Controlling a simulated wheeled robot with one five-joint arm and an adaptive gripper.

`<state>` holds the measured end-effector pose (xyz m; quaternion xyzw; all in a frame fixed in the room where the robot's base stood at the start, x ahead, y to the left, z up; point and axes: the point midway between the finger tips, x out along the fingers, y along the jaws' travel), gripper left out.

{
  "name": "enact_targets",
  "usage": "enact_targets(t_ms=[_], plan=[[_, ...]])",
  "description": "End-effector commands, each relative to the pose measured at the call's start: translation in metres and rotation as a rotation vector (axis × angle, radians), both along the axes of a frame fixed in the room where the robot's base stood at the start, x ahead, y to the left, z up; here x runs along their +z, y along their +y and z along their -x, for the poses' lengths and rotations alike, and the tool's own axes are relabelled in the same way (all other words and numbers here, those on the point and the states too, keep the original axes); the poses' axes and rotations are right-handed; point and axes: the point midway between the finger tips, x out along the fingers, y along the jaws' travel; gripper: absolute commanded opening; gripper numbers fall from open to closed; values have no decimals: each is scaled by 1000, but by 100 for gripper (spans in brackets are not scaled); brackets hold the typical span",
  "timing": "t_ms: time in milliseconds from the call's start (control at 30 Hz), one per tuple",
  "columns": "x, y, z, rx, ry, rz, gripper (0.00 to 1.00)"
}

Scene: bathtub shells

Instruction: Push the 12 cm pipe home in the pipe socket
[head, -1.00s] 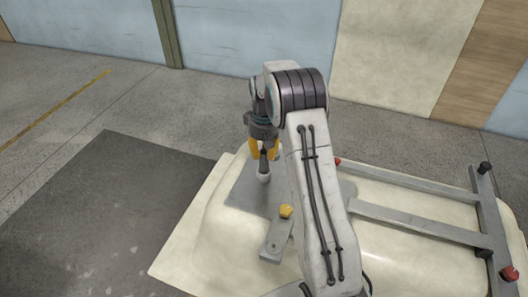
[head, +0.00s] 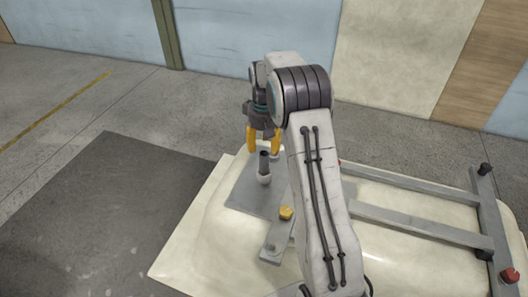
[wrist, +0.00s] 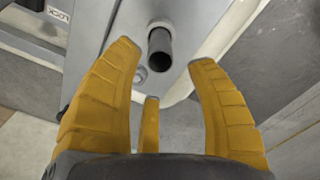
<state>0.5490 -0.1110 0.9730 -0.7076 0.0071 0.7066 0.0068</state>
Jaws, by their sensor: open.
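How deep the pipe sits cannot be told. My gripper (head: 263,150), with yellow fingers, is open and empty at the pipe's upper end. In the wrist view the open fingers (wrist: 164,53) stand apart, with clear gaps to the pipe.
A yellow knob (head: 286,212) sits on a grey bracket (head: 272,240) in front of the socket. The cream tub shell (head: 200,245) lies beneath. A grey bar frame (head: 420,228) with black and red knobs lies at right. Dark floor matting (head: 100,210) is clear at left.

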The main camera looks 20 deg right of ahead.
Motion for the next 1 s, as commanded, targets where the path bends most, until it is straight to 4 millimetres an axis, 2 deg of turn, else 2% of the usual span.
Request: enact_targets(t_ms=[33,200,433,667,1000], plan=[[11,0,-1,0,-5,1,51],[38,0,-1,0,-4,1,51],[65,0,-1,0,-2,0,51],[76,0,0,0,0,0,51],[76,0,0,0,1,0,51]])
